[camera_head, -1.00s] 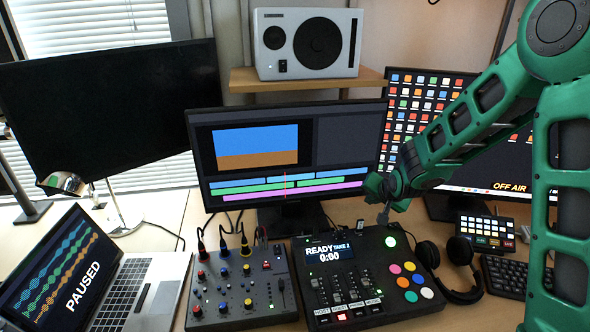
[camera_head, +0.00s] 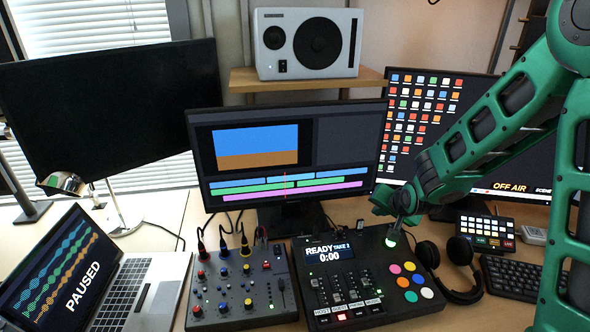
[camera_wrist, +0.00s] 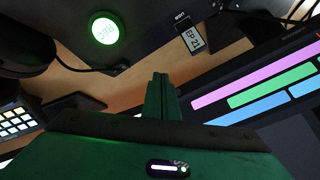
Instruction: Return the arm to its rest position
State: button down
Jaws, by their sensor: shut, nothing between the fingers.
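My green arm comes in from the right in the head view. My gripper (camera_head: 393,234) points down over the back right of the black control console (camera_head: 412,318), close to its round lit button (camera_head: 390,242). I cannot tell from the head view whether the tips touch it. In the wrist view the fingers (camera_wrist: 160,82) are together with nothing between them. There the lit green button (camera_wrist: 105,30), marked REC, is apart from the fingertips, to the upper left.
The editing monitor (camera_head: 345,150) stands behind the gripper, the "OFF AIR" monitor (camera_head: 480,165) behind the arm. Headphones (camera_head: 461,252), a small key panel (camera_head: 486,232) and a keyboard (camera_head: 512,277) lie right of the console. A mixer (camera_head: 240,312) and laptop (camera_head: 150,318) are left.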

jog(key=shift+s, duration=0.25)
jog(key=shift+d, duration=0.1)
jog(key=s+d+r+g+h, duration=0.15)
jog(key=s+d+r, duration=0.25)
jog(key=s+d, duration=0.45)
jog(key=s+d+r+g+h, duration=0.1)
jog(key=s+d+r+g, duration=0.2)
jog(key=s+d, duration=0.55)
jog(key=s+r+g+y, duration=0.1)
jog(key=s+r+g, duration=0.1)
jog(key=s, duration=0.9)
jog(key=s+r+g+y, duration=0.1)
jog(key=s+r+g, duration=0.1)
jog(key=s, duration=0.9)
jog(key=shift+a, duration=0.2)
jog(key=shift+r, duration=0.1)
